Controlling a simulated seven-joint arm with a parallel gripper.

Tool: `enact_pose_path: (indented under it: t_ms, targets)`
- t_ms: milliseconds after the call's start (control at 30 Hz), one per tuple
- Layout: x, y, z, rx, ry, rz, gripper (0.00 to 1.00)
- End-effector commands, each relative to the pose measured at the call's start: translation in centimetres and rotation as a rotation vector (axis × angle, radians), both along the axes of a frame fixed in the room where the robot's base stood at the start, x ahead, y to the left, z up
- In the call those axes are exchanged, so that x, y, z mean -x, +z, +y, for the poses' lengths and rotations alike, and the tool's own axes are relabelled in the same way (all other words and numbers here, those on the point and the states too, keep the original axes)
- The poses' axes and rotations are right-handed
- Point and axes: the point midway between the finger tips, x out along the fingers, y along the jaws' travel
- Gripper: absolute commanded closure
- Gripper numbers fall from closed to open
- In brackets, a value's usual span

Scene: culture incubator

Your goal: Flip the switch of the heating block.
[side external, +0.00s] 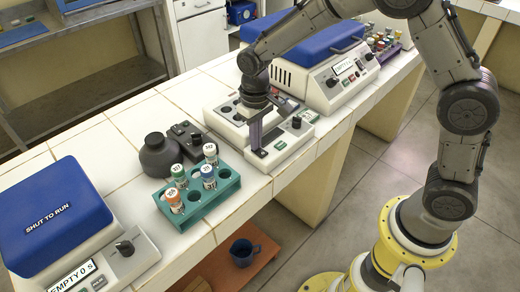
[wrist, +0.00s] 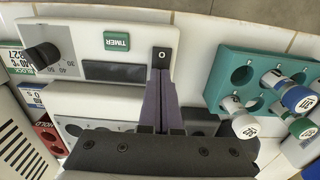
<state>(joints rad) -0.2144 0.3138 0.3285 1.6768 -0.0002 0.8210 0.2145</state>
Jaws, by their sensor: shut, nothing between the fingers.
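The heating block (side external: 297,143) is a low white unit in the middle of the bench, with round wells, a black knob and a front panel. In the wrist view its panel (wrist: 85,40) shows the knob (wrist: 42,57), a green TIMER label and a dark display strip. A small black switch marked 0 (wrist: 162,54) sits at the panel's end. My gripper (side external: 257,150) points down over this end of the panel, its fingers together and empty. In the wrist view the fingertips (wrist: 160,72) are right by the switch; I cannot tell whether they touch it.
A blue-lidded unit (side external: 325,60) stands close on the right. Another blue-lidded unit (side external: 50,215) is at the front left.

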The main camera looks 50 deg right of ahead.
Motion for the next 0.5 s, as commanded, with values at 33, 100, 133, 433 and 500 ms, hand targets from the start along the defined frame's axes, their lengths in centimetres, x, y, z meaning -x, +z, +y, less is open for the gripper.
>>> enact_pose_path:
  t_ms: [33, 100, 133, 433, 500]
  targets:
    - [0.1, -0.2, 0.0, 0.0, 0.0, 0.003, 1.0]
    - [0.1, -0.1, 0.0, 0.0, 0.0, 0.002, 1.0]
    - [0.1, -0.1, 0.0, 0.0, 0.0, 0.002, 1.0]
    - [0.0, 1.9, 0.0, 0.0, 0.0, -0.001, 1.0]
    - [0.0, 2.4, 0.0, 0.0, 0.0, 0.0, 1.0]
